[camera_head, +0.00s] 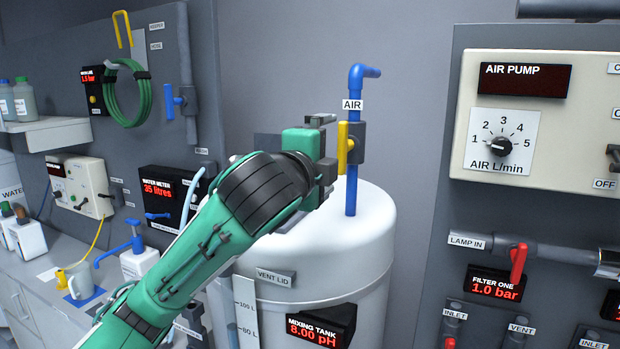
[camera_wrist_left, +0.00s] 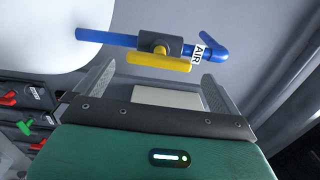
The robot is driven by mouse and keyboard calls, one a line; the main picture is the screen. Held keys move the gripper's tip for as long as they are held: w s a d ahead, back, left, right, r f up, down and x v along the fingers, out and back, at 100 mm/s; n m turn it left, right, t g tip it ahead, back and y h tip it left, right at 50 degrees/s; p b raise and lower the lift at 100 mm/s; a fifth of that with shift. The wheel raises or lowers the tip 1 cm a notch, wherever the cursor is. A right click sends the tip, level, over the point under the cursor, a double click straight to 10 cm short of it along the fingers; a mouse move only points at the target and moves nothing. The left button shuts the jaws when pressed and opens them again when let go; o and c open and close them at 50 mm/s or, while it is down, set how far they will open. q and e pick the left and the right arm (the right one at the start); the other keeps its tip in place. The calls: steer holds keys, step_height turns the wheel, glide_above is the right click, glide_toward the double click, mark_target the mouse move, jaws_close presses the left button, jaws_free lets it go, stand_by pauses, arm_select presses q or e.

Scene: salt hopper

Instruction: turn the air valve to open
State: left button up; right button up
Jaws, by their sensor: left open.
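The air valve has a yellow lever (camera_head: 343,148) on a dark body, on a blue upright pipe (camera_head: 351,190) labelled AIR. The lever stands upright, in line with the pipe. In the left wrist view, the yellow lever (camera_wrist_left: 160,62) lies just beyond the fingertips, parallel to the blue pipe (camera_wrist_left: 108,38). My left gripper (camera_head: 320,142) is beside the lever, on its left in the head view. In the wrist view, my left gripper (camera_wrist_left: 158,76) is open with nothing between its fingers. Contact with the lever cannot be told. My right gripper is not in view.
The white mixing tank (camera_head: 370,240) stands beneath the pipe. The air pump panel (camera_head: 540,120) is at the right, above a red-handled lamp valve (camera_head: 518,262). A water meter (camera_head: 168,195) and a green hose coil (camera_head: 125,95) are at the left. Bare wall lies behind the pipe.

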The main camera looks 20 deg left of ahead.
arm_select(q)
steer(key=s+b, duration=0.1)
steer(key=s, duration=0.5)
steer(key=shift+s+b, duration=0.35)
steer(key=shift+s, duration=0.05)
